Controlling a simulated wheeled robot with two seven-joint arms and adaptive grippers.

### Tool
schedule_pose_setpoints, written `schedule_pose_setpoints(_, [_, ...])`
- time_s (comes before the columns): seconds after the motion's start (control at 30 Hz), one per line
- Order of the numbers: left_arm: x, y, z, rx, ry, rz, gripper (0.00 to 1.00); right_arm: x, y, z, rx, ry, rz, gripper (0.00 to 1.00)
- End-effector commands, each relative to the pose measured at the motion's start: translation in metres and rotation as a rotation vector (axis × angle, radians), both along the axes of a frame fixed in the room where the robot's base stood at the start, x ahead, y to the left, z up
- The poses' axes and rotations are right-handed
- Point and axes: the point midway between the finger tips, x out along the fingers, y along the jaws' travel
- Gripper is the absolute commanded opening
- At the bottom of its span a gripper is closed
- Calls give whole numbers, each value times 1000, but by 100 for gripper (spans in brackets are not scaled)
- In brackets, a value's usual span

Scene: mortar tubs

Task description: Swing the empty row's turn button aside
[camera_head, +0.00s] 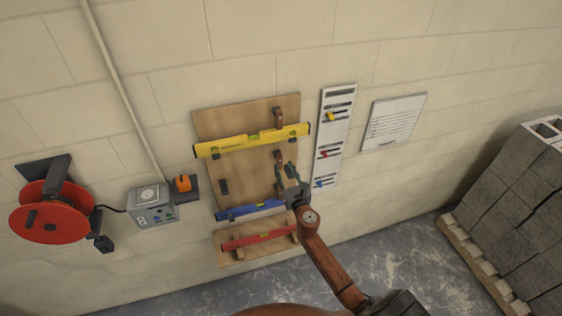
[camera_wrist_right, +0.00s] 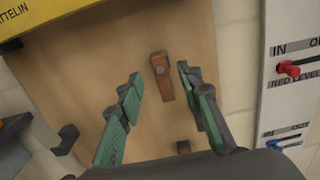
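The wooden rack board (camera_head: 205,125) hangs on the wall with levels in rows. The empty row lies between the yellow level (camera_head: 250,140) and the blue level (camera_head: 250,209). Its brown turn button (camera_head: 279,156) is at the right of the row. In the right wrist view the turn button (camera_wrist_right: 163,80) stands nearly upright, slightly tilted, with a round pivot near its top. My right gripper (camera_head: 284,168) is open, its fingers on either side of the button, apart from it in the picture. It also shows in the wrist view (camera_wrist_right: 159,72). My left gripper is out of view.
A red level (camera_head: 258,240) sits on the lowest row. A dark hook (camera_head: 224,187) is at the empty row's left. A white tag panel (camera_head: 331,130) with coloured sliders hangs close on the right. A red reel (camera_head: 48,220) and a grey box (camera_head: 151,207) are at left.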

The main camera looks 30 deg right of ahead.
Motion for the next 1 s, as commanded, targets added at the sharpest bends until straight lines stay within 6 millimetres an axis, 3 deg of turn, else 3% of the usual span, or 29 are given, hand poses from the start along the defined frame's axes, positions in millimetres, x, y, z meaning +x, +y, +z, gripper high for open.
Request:
schedule_pose_setpoints(0.1, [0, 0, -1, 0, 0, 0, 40, 20, -4, 0, 2, 0, 0, 33])
schedule_pose_setpoints(0.3, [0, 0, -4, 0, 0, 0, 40, 40, -10, -1, 4, 0, -1, 33])
schedule_pose_setpoints(0.67, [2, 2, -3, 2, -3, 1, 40, 44, -11, -1, 4, 0, 0, 33])
schedule_pose_setpoints(1.0, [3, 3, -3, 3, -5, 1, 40, 44, -11, -1, 4, 1, 0, 9])
